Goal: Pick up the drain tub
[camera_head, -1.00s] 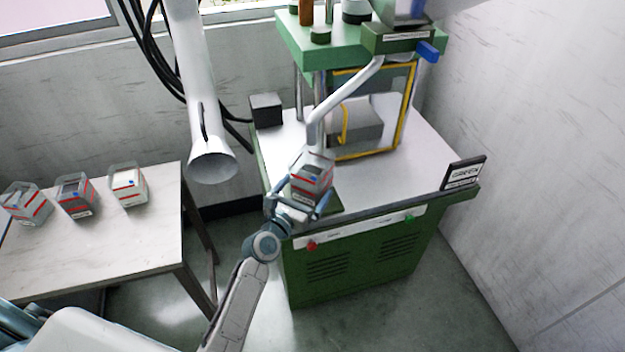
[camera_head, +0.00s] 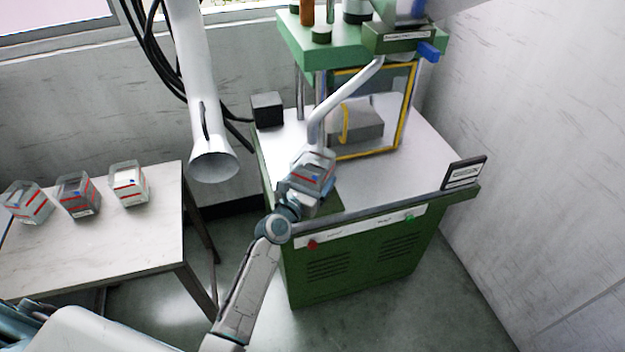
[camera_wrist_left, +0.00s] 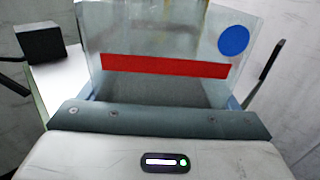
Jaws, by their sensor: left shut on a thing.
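The drain tub (camera_head: 314,168) is a small clear box with a red stripe and a blue dot, above the front left part of the green machine's table. My left gripper (camera_head: 306,188) is at the tub's near side and shut on it. In the left wrist view the tub (camera_wrist_left: 165,88) fills the space just past the gripper's palm, with its red band and blue dot facing me. The fingertips are largely hidden there. I cannot tell whether the tub's base touches the surface below. My right gripper is not in view.
The green machine (camera_head: 350,270) has a yellow-framed guard (camera_head: 404,110) behind the tub and a small sign (camera_head: 464,173) at right. A white duct (camera_head: 212,165) hangs at left. Three similar striped tubs stand on the side table (camera_head: 120,240).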

